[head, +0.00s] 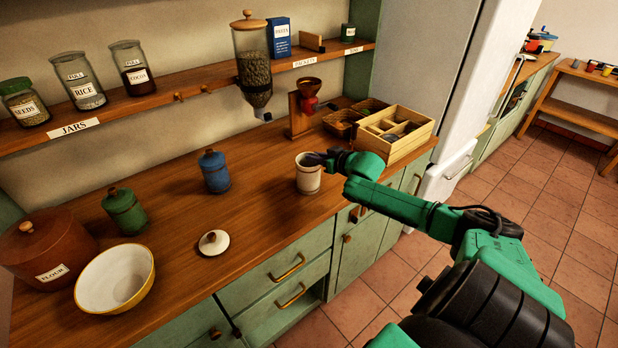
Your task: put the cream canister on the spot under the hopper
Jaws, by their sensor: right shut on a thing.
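The cream canister (308,179) is upright on the wooden counter, right of the blue canister, with its top open. My right gripper (318,160) is at its rim from the right and is shut on it. The fingertips are dark and small, so the exact hold is hard to see. A cream lid with a dark knob (213,242) lies apart on the counter's front part. The hopper (254,68), full of dark beans, hangs at the shelf behind the canister, its spout above the counter. My left gripper is not in view.
A blue canister (214,172), a green canister (124,211), a flour crock (48,250) and a yellow bowl (115,279) stand to the left. Counter below the hopper is clear.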

